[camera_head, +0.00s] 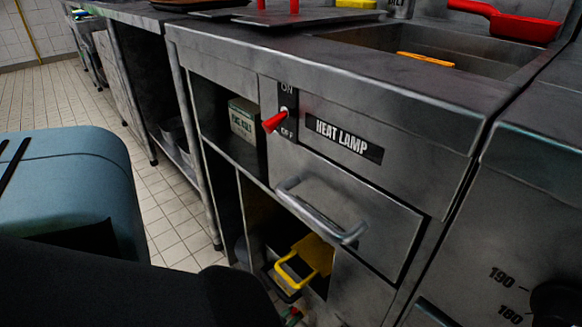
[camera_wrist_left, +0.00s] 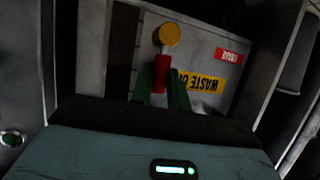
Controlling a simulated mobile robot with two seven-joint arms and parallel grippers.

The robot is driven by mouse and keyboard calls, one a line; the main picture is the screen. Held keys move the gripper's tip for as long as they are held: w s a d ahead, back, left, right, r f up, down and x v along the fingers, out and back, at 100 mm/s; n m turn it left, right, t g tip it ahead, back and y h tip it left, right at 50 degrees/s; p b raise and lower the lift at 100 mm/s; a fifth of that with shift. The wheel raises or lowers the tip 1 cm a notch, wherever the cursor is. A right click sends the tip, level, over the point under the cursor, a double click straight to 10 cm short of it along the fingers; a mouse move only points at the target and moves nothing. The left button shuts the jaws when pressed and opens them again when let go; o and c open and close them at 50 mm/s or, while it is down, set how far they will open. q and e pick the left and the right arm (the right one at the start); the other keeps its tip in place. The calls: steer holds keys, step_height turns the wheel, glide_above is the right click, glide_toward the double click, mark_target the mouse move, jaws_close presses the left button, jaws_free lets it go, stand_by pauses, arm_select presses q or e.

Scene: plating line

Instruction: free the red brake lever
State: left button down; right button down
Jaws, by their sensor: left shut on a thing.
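The red brake lever (camera_wrist_left: 161,74) shows in the left wrist view as a short red grip in front of a grey panel. A red label (camera_wrist_left: 229,57), apparently reading BRAKE upside down, is on that panel to its right. My left gripper (camera_wrist_left: 162,88) has its two green fingers on either side of the red grip and is shut on it. In the head view only a small bit of the left gripper (camera_head: 292,316) shows at the bottom edge, beyond my dark arm. The lever's lower end is hidden. My right gripper is not in view.
A yellow knob (camera_wrist_left: 169,37) is just above the red grip. A yellow WASTE OIL label (camera_wrist_left: 202,82) is beside it. In the head view, a steel counter has a red HEAT LAMP switch (camera_head: 275,122), a drawer handle (camera_head: 322,212) and a yellow-handled thing (camera_head: 306,259) in the opening below.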

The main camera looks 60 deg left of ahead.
arm_select(q)
steer(key=c, duration=1.3)
jaws_free()
steer(key=shift+c, duration=0.2)
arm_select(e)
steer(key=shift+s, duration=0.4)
